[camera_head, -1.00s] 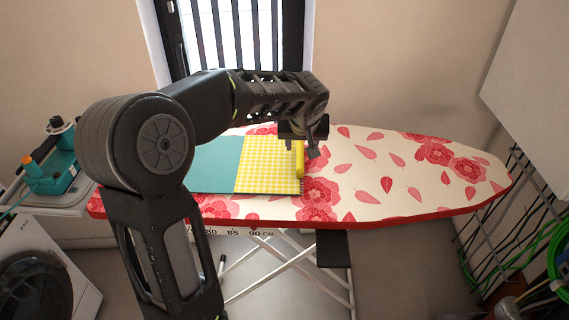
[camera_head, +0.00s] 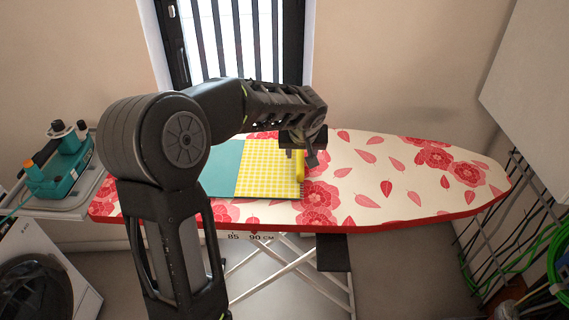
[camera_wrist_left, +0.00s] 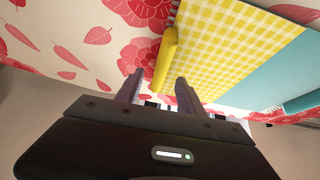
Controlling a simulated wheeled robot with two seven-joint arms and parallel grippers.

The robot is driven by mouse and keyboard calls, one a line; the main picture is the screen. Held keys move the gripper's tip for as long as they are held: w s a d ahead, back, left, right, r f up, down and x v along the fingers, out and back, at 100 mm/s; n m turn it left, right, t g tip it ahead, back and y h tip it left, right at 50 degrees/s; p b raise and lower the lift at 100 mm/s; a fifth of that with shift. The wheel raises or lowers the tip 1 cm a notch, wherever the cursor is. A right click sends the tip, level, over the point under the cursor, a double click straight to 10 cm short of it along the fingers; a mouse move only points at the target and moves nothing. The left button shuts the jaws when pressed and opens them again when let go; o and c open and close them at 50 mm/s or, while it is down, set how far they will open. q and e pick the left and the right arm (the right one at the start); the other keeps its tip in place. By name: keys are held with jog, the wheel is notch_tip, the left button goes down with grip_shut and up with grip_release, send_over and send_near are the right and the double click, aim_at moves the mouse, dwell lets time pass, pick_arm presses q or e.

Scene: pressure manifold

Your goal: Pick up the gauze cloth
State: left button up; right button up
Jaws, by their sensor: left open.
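The gauze cloth looks like the yellow-and-white checked piece (camera_head: 268,170) lying flat on the ironing board, with a plain yellow roll (camera_head: 299,172) along its right edge. The checked piece also shows in the left wrist view (camera_wrist_left: 225,45), with the yellow roll (camera_wrist_left: 166,58) at its near edge. My left gripper (camera_head: 306,159) is above the roll in the head view and hides its far end. In the left wrist view my left gripper (camera_wrist_left: 158,88) is open, its fingers on either side of the roll's near end. I cannot tell whether they touch it. My right gripper is out of view.
A teal sheet (camera_head: 220,168) adjoins the checked piece. The floral ironing board (camera_head: 400,180) is clear to the right. A teal device (camera_head: 60,165) stands on a tray at the far left. Green cables (camera_head: 550,255) hang on a rack at the right.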

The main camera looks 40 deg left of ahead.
aim_at(300, 157)
pick_arm(q)
jog(key=p+x, duration=0.1)
jog(key=x, duration=0.4)
jog(key=shift+a+p, duration=0.1)
jog(key=shift+p, duration=0.2)
grip_shut()
dwell(0.5)
